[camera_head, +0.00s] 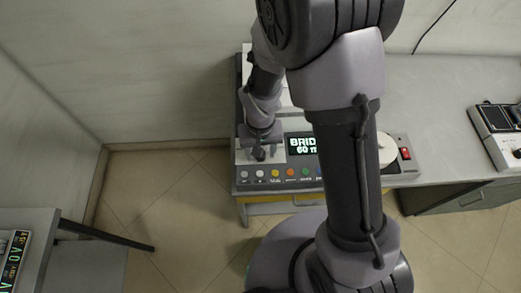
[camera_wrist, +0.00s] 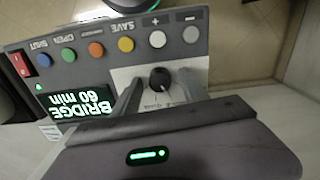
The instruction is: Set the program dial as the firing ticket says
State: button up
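The program dial, a black round knob (camera_wrist: 160,78), sits on a white plate on the grey control panel (camera_wrist: 110,72). My gripper (camera_wrist: 160,80) is over the dial, with one finger on each side of it. Gaps show between the fingers and the knob, so the gripper is open. In the head view my gripper (camera_head: 260,150) is at the left part of the machine, and the dial is hidden there. The display (camera_wrist: 78,103) reads "BRIDGE 60 min", upside down in the wrist view; it also shows in the head view (camera_head: 301,145), partly covered by my arm. I cannot make out a firing ticket.
A row of coloured buttons (camera_wrist: 126,45) runs along the panel edge, close to the dial, with labels including SAVE, OPEN and SHUT. A red switch (camera_head: 405,154) is at the machine's right. Another device (camera_head: 497,128) stands farther right on the counter (camera_head: 440,105).

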notch_tip(320, 180, up, 17)
jog(key=p, duration=0.5)
jog(key=shift+r+p, duration=0.2)
jog(key=shift+p, duration=0.2)
